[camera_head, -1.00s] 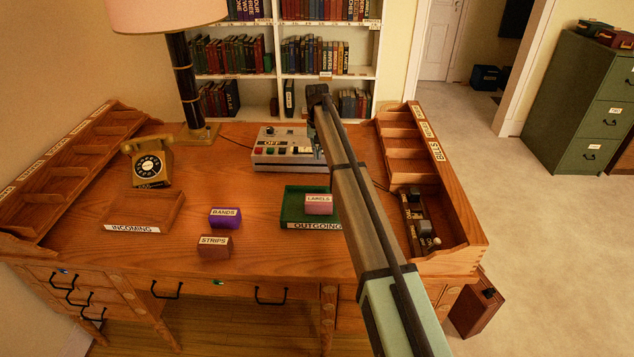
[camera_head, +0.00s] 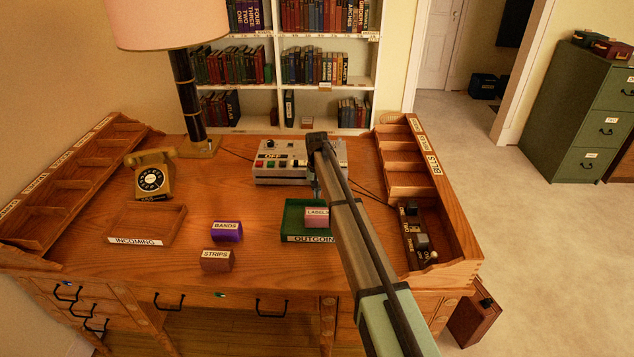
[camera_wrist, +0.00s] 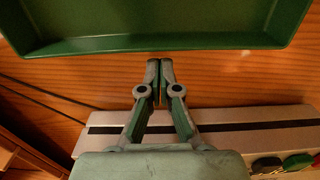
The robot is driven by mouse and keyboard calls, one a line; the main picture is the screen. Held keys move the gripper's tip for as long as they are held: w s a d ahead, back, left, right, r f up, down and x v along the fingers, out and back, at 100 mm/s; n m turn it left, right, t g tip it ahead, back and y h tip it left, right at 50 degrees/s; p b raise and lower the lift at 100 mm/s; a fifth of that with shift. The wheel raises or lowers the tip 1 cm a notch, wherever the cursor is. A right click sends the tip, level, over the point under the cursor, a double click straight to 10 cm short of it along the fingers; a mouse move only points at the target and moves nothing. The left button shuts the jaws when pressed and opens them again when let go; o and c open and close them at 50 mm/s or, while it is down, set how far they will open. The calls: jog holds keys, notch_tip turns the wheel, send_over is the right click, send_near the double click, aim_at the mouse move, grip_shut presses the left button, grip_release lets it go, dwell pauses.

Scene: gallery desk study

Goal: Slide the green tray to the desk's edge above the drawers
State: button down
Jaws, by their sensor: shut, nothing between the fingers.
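The green tray (camera_head: 292,223), labelled OUTGOING, lies on the desk right of centre and holds a pink LABELS box (camera_head: 316,217). In the wrist view the tray (camera_wrist: 160,45) fills the top, its near wall just beyond my fingertips. My gripper (camera_wrist: 160,65) is shut and empty, pointing at that wall across a narrow strip of wood; I cannot tell whether it touches the desk. In the head view my gripper (camera_head: 316,190) is partly hidden by my arm, behind the tray. The desk (camera_head: 120,265) has drawers (camera_head: 80,305) at its front left.
A grey switch box (camera_head: 285,172) stands behind the tray, under my gripper in the wrist view. A purple BANDS box (camera_head: 227,231) and brown STRIPS box (camera_head: 216,260) sit left of the tray. The INCOMING tray (camera_head: 147,224) and telephone (camera_head: 151,178) are farther left.

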aim_at(315, 225)
jog(key=shift+s, duration=0.6)
jog(key=shift+f, duration=0.1)
jog(key=s, duration=1)
jog(key=s+b, duration=0.1)
jog(key=s, duration=0.5)
jog(key=shift+d, duration=0.4)
jog(key=shift+w, duration=0.2)
